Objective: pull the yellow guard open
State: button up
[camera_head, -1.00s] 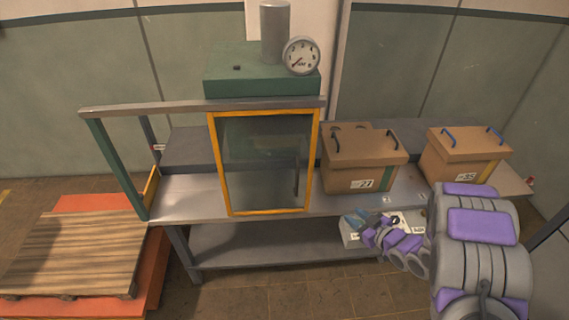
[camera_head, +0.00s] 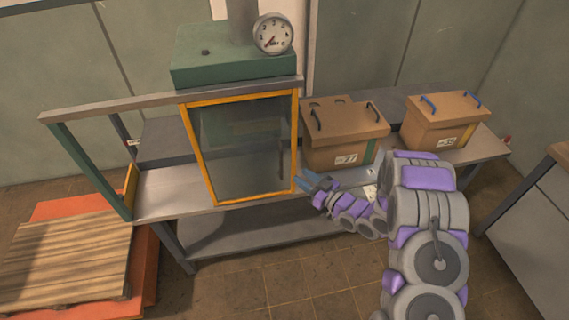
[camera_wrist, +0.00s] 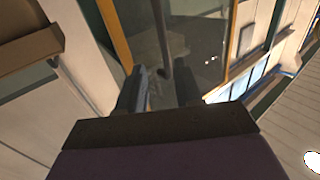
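The yellow guard (camera_head: 190,135) is a clear panel in a yellow frame, hanging below the grey beam at the front of the bench. It looks closed. Its dark upright handle (camera_head: 282,158) is near the panel's right edge. My gripper (camera_head: 306,181) is just right of the guard's lower right corner. In the wrist view, the two fingers of my gripper (camera_wrist: 161,90) are apart with nothing between them. The handle (camera_wrist: 162,40) lies beyond the fingertips, roughly in line with the gap. The guard's yellow frame (camera_wrist: 114,32) also shows there. Contact with the handle is not visible.
A green housing with a gauge (camera_head: 273,35) stands above the guard. Two lidded brown boxes, one marked 27 (camera_head: 340,140) and one further right (camera_head: 440,122), sit on the bench. A wooden pallet (camera_head: 65,265) is at left. The floor before the bench is clear.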

aim_at(281, 165)
jog(key=b+x, duration=0.1)
jog(key=x, duration=0.8)
jog(key=shift+w+a, duration=0.15)
jog(key=shift+w+a+f, duration=0.1)
jog(key=shift+a, duration=0.8)
jog(key=shift+c, duration=0.9)
jog(key=shift+d, duration=0.4)
grip_shut()
